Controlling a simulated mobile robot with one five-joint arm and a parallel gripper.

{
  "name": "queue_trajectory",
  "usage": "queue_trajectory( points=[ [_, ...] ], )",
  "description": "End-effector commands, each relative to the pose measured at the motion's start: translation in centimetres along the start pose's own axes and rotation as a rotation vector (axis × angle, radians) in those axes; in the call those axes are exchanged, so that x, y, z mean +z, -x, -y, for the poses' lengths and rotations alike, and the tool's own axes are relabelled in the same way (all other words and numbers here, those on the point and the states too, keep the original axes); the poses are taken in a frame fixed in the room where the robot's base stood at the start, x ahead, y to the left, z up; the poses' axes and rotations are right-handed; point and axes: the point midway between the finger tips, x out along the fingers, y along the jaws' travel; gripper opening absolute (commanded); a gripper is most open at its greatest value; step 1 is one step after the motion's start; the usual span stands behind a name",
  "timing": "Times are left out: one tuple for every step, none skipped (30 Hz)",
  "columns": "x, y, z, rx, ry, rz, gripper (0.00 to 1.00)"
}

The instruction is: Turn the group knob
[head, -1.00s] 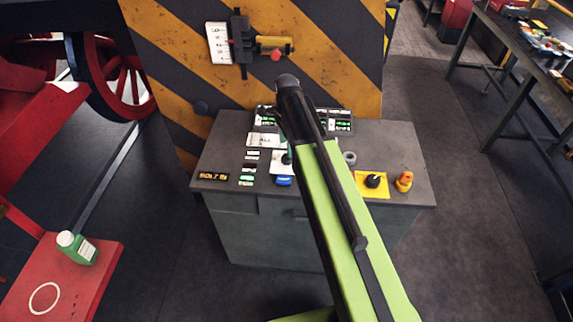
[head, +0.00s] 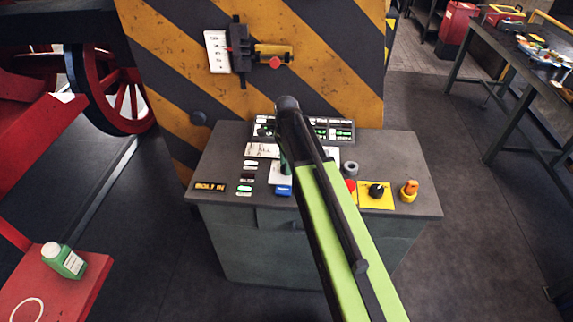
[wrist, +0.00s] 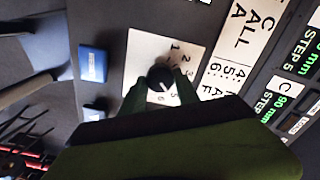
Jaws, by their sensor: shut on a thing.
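The group knob (wrist: 160,77) is a round black knob with a pale pointer mark. It sits on a white dial plate (wrist: 148,52) with numbers around it, seen in the wrist view. My gripper (wrist: 159,88) has its dark green fingers on either side of the knob and is shut on it. In the head view my green arm covers the knob; part of the white dial plate (head: 277,177) shows beside the arm, on the grey console (head: 225,160).
A blue button (head: 283,191) sits just below the dial plate. To the right are a black knob on a yellow plate (head: 364,201), an orange knob (head: 409,188) and a grey ring (head: 350,168). A striped panel (head: 160,50) rises behind the console.

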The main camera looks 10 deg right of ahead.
Motion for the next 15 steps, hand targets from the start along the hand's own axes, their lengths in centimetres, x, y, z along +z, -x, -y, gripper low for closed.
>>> queue_trajectory(
  points=[
    [0.02, -0.01, -0.01, 0.000, 0.000, 0.000, 0.02],
    [0.02, -0.01, -0.01, 0.000, 0.000, 0.000, 0.00],
    [0.03, -0.01, -0.01, 0.000, 0.000, 0.000, 0.00],
    [0.03, -0.01, -0.01, 0.000, 0.001, 0.000, 0.00],
    [0.03, -0.01, -0.01, 0.000, 0.002, 0.000, 0.00],
    [0.04, -0.02, -0.02, 0.001, 0.005, 0.000, 0.00],
    [0.04, -0.02, -0.02, 0.001, 0.008, 0.000, 0.00],
    [0.04, -0.02, -0.02, 0.001, 0.012, 0.000, 0.00],
    [0.05, -0.02, -0.02, 0.001, 0.021, 0.000, 0.00],
    [0.05, -0.02, -0.02, 0.001, 0.029, 0.000, 0.00],
    [0.06, -0.02, -0.03, 0.001, 0.038, 0.000, 0.00],
    [0.06, -0.02, -0.03, 0.001, 0.053, 0.000, 0.00],
    [0.07, -0.02, -0.03, 0.001, 0.067, 0.000, 0.00],
    [0.07, -0.02, -0.03, 0.001, 0.082, 0.000, 0.00],
    [0.08, -0.03, -0.04, 0.001, 0.105, 0.000, 0.00]
  ],
)
